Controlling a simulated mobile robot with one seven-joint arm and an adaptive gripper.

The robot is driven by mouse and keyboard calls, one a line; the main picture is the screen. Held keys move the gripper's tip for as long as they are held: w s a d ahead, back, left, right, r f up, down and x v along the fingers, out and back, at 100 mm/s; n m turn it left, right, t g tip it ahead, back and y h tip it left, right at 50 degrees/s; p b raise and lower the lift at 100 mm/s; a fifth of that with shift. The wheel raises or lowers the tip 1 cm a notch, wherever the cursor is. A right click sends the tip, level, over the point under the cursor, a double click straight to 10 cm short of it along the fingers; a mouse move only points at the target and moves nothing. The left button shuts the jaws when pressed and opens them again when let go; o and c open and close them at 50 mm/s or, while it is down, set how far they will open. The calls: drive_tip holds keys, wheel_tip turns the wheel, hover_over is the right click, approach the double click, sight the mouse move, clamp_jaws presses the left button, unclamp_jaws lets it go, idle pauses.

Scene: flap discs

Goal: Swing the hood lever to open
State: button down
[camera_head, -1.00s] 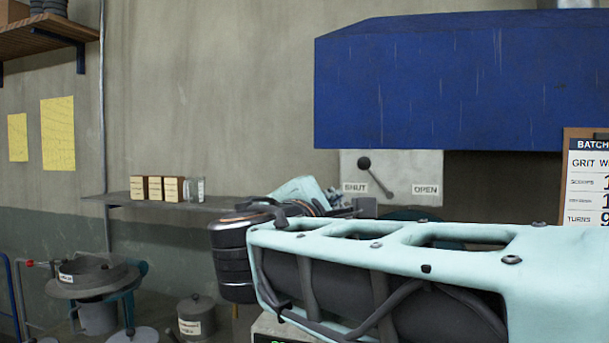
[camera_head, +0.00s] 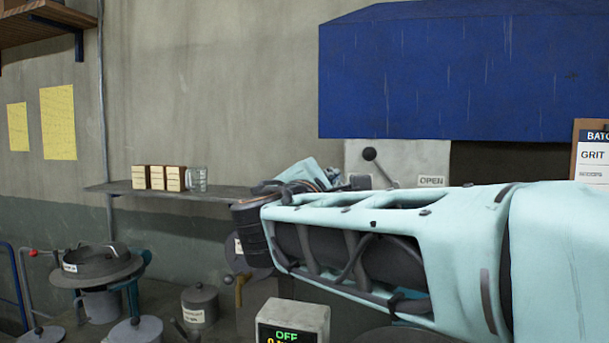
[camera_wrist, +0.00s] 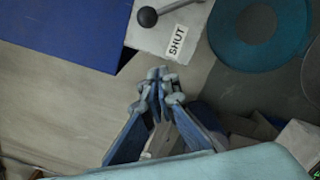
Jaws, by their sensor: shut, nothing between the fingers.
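The hood lever (camera_head: 370,154) is a dark rod with a round ball knob on a pale plate (camera_head: 410,153) below the blue hood. Its knob end points up and left, on the SHUT side; the rod slants down to the right. The OPEN label (camera_head: 432,181) shows at the plate's right. The SHUT label is hidden in the head view, but it shows in the wrist view (camera_wrist: 177,40), near the knob (camera_wrist: 147,17). My gripper (camera_wrist: 160,76) is shut and empty, just below the plate's edge in the wrist view, apart from the knob. In the head view my arm mostly hides it.
The blue hood (camera_head: 440,80) overhangs the plate. A shelf (camera_head: 120,188) with small boxes (camera_head: 158,178) and a glass jar (camera_head: 197,179) is at left. A batch board (camera_head: 592,155) hangs at right. A grey box with an OFF display (camera_head: 292,318) stands below my arm.

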sight(381, 168)
drive_tip(key=w+d, duration=0.1)
drive_tip(key=w+d+r+p, duration=0.2)
drive_tip(key=w+d, duration=0.1)
drive_tip(key=shift+d+r, duration=0.1)
drive_tip(key=shift+d+r+p, duration=0.15)
drive_tip(key=shift+d+p, duration=0.15)
drive_tip(key=shift+d, duration=0.05)
drive_tip(key=shift+w, duration=0.1)
